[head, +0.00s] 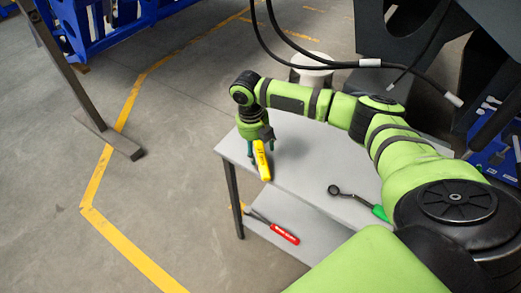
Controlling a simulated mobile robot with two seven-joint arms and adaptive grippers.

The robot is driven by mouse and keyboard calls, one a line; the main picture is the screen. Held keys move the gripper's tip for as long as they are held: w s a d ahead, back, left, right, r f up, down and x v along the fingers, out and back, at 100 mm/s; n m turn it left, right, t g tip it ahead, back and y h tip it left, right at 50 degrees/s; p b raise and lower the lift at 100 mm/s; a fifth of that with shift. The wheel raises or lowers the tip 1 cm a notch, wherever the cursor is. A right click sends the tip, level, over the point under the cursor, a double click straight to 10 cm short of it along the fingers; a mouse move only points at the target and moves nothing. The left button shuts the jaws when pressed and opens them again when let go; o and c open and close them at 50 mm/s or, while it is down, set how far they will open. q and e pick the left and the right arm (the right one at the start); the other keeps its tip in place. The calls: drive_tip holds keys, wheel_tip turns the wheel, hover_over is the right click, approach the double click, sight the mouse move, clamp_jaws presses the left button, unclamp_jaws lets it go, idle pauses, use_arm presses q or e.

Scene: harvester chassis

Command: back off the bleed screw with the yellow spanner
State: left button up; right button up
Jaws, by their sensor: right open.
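The yellow spanner (262,161) is at the far left end of the grey table (300,168); only its yellow handle shows clearly. My right gripper (261,151) points down over it, fingers apart, with the handle between or just in front of them. I cannot tell whether the fingers touch it. The spanner's head is hidden by the gripper or too small to make out. I cannot make out the bleed screw. My left gripper is out of view.
A green-handled ring spanner (336,190) lies on the table top. A red-handled tool (285,233) lies on the lower shelf. Black hoses (330,66) hang behind my right arm beside dark chassis plates (405,30). A post with a foot (112,138) stands left; floor between is clear.

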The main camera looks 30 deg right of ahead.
clamp_jaws()
idle(0.3)
drive_tip(key=shift+w+r, duration=0.1)
drive_tip(key=shift+r, duration=0.35)
drive_tip(key=r, duration=0.3)
drive_tip(key=shift+s+d+r+b, duration=0.25)
drive_tip(key=shift+s+b, duration=0.1)
drive_tip(key=shift+b, duration=0.05)
drive_tip(key=s+d+r, duration=0.4)
drive_tip(key=s+r, duration=0.2)
drive_tip(key=s, duration=0.4)
drive_tip(key=shift+d+r+b, duration=0.3)
drive_tip(key=shift+d+b, duration=0.1)
drive_tip(key=shift+b, duration=0.05)
drive_tip(key=shift+w, duration=0.1)
